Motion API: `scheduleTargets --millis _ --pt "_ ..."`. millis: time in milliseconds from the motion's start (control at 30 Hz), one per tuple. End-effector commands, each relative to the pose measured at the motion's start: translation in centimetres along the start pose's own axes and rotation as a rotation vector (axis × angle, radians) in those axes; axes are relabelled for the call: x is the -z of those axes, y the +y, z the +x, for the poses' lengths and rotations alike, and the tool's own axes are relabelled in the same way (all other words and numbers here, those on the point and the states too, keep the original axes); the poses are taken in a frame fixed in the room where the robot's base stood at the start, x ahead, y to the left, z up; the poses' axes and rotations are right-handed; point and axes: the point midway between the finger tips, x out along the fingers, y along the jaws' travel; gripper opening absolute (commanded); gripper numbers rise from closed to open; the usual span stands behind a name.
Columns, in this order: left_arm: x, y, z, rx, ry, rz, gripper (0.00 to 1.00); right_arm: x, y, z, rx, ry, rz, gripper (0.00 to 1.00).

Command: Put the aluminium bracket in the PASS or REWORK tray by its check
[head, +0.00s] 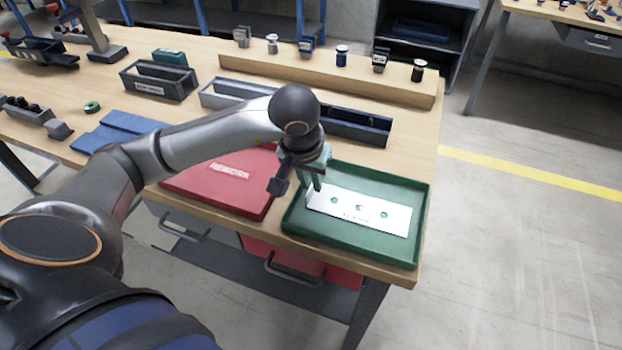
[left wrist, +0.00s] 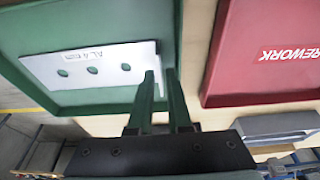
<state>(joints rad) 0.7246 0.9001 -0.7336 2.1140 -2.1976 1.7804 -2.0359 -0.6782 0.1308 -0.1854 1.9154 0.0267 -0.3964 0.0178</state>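The aluminium bracket (head: 385,216), a pale flat plate with three holes, lies in the green tray (head: 424,215) at the right. In the left wrist view the bracket (left wrist: 95,80) shows dark lettering beginning "AL". My left gripper (head: 318,180) is at the bracket's left end in the head view. In the wrist view its green fingers (left wrist: 160,80) stand a little apart, with a narrow gap between them, at the bracket's end. Contact is hard to tell. The red tray (head: 190,180), marked REWORK, lies to the left. No PASS label is readable. My right gripper is out of view.
A wooden ledge (head: 300,79) with several small parts runs along the back. Grey (head: 225,95) and dark (head: 355,127) bins stand behind the trays. A blue panel (head: 120,128) lies to the left. The table's right edge is close to the green tray.

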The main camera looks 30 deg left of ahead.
Motion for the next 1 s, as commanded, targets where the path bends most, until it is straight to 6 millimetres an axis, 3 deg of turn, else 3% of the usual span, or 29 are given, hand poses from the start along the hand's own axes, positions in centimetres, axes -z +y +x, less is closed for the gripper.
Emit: scheduleTargets --millis 167,400,600,1000 --pt "0.3 0.1 -2.1 -0.003 0.005 0.001 0.17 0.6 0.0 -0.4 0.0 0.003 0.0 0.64" --pt "0.3 0.1 -7.6 -0.002 0.007 0.001 0.17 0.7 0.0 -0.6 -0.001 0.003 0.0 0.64" --pt "0.2 0.0 -11.1 -0.001 0.004 0.0 0.17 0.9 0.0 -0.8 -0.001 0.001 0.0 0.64" --pt "0.1 0.0 -12.4 0.0 -0.001 0.0 0.17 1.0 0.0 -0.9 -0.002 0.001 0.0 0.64"
